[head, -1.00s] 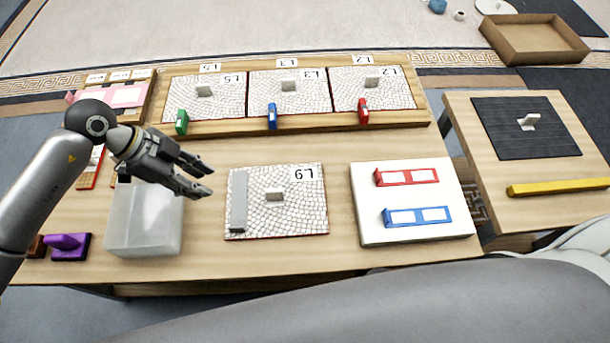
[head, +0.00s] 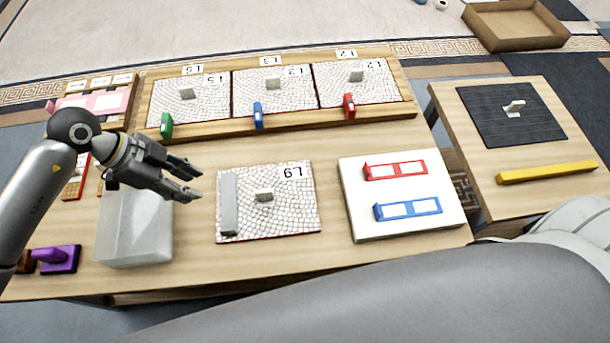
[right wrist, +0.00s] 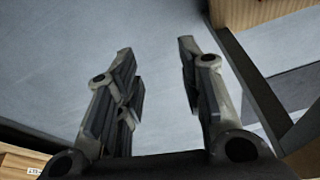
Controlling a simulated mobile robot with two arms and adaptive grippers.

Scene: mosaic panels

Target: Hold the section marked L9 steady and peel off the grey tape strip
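The section marked L9 (head: 290,210) lies flat on the table, a white mosaic panel with a small grey knob (head: 264,197) at its middle. The grey tape strip (head: 229,204) lies along its left edge. My left gripper (head: 197,182) is open and empty, above the translucent bin and left of the strip, apart from the panel. My right gripper (right wrist: 158,75) shows in the right wrist view, open and empty, with plain grey floor beyond its fingers. In the head view its fingers are not seen; a large grey arm part crosses the bottom.
A translucent bin (head: 135,250) stands left of L9. A white board (head: 400,226) with red and blue frames lies to its right. A wooden tray (head: 290,122) with several panels and coloured clips lies behind. A side table (head: 480,140) holds a black panel and yellow bar.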

